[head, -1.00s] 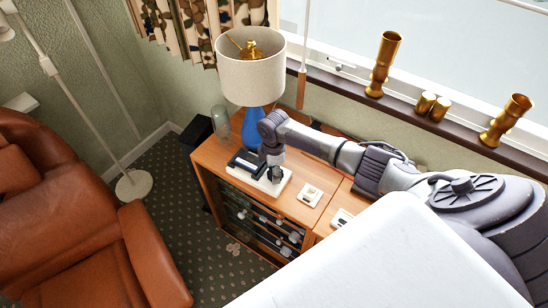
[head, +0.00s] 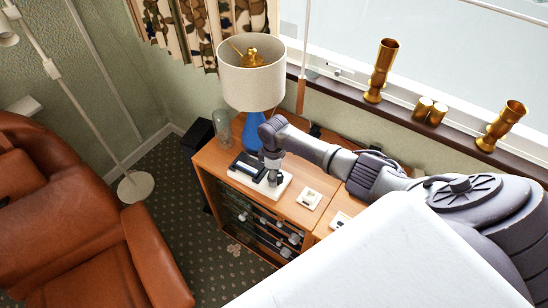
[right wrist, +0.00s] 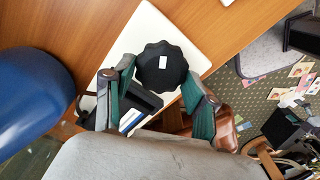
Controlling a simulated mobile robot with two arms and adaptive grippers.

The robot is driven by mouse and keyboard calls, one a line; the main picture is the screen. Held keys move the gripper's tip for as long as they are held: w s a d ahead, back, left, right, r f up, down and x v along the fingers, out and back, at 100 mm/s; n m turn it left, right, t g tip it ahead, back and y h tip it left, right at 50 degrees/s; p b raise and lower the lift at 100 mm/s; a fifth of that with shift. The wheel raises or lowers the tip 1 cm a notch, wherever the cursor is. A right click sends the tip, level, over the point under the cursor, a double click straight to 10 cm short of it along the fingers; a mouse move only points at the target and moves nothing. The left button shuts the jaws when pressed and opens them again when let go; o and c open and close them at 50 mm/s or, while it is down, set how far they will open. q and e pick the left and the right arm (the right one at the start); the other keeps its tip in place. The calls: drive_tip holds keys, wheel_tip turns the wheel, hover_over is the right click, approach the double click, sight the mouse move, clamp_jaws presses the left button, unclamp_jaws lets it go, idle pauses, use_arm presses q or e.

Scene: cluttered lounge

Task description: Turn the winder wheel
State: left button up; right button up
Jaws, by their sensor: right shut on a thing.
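The winder wheel is a black scalloped knob (right wrist: 160,78) with a small white mark on top, seen in the right wrist view. It sits on a white base plate (right wrist: 150,28), which also shows on the wooden cabinet in the head view (head: 285,190). A black box-like part (head: 245,165) stands on the same plate, left of the knob. My right gripper (right wrist: 159,73) points down over the plate and is shut on the wheel, one green-padded finger on each side. My left gripper is not in view.
A lamp with a blue base (head: 254,130) stands close behind the plate, with a glass jar (head: 221,126) beside it. Small white switch plates (head: 309,198) lie to the right on the cabinet (head: 222,180). A brown leather armchair (head: 100,240) is at left.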

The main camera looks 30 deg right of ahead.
drive_tip(key=o, duration=1.2)
drive_tip(key=shift+c, duration=0.2)
wheel_tip(320, 180, up, 12)
